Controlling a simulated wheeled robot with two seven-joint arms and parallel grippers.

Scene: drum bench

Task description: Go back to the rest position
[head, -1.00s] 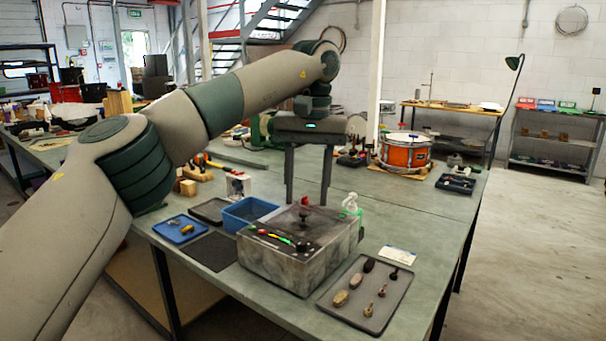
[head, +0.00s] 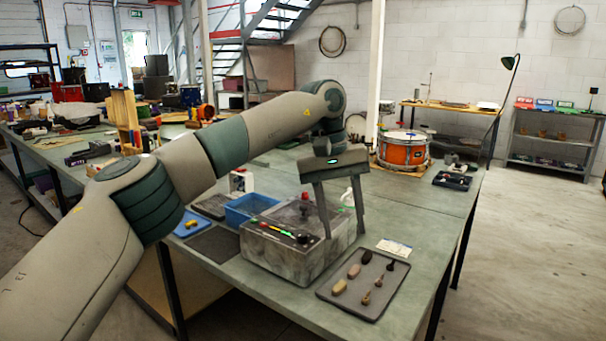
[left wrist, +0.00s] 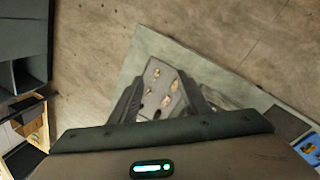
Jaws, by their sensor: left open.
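My left gripper (head: 343,234) hangs over the bench with its two fingers apart and pointing down, above or beside the back right of the grey box (head: 280,262). Nothing shows between its fingers. In the left wrist view the fingers (left wrist: 160,80) are also spread, with the dark tray of small parts visible beyond them. My left arm reaches across the view from the lower left. My right gripper is not in view.
The dark tray (head: 338,302) of small parts lies at the bench's front right. A blue bin (head: 240,212) and a blue tray (head: 187,226) sit left of the box. An orange drum (head: 403,152) stands at the back. The bench's right side (head: 425,222) is largely clear.

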